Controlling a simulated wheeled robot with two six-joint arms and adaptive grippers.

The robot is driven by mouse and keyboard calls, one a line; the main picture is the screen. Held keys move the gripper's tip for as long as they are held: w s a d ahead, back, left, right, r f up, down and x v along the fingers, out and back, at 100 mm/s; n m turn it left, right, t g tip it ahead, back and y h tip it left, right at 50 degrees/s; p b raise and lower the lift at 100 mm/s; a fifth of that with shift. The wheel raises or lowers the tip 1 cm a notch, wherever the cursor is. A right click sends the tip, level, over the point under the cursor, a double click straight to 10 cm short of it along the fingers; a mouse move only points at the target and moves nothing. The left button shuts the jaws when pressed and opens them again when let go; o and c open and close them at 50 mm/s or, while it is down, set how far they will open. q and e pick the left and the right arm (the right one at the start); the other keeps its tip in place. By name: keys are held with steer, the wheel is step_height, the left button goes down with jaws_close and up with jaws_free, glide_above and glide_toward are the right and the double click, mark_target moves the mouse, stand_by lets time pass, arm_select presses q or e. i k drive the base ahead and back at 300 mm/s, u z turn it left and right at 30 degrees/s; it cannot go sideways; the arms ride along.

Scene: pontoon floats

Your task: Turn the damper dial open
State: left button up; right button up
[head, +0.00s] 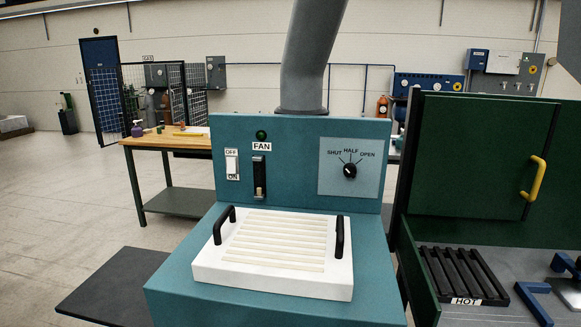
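The damper dial (350,171) is a small black round knob on a light blue-grey square plate (331,183), on the right of the teal unit's upright panel (295,190). The labels SHUT, HALF and OPEN run from left to right above it, each with a thin line toward the knob. A small pale mark shows on the knob, but it is too small to tell which label it points to. Neither of my grippers is in view, and nothing covers the dial.
A white ribbed block (205,270) with two black handles sits in front of the panel. A fan switch (232,166) and black slider (259,178) are left of the dial. A grey duct (310,55) rises behind. A green cabinet (480,155) with a yellow handle stands close on the right.

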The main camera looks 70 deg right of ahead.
mark_target(350, 169)
steer(key=i, duration=1.4)
steer(key=z, duration=4.5)
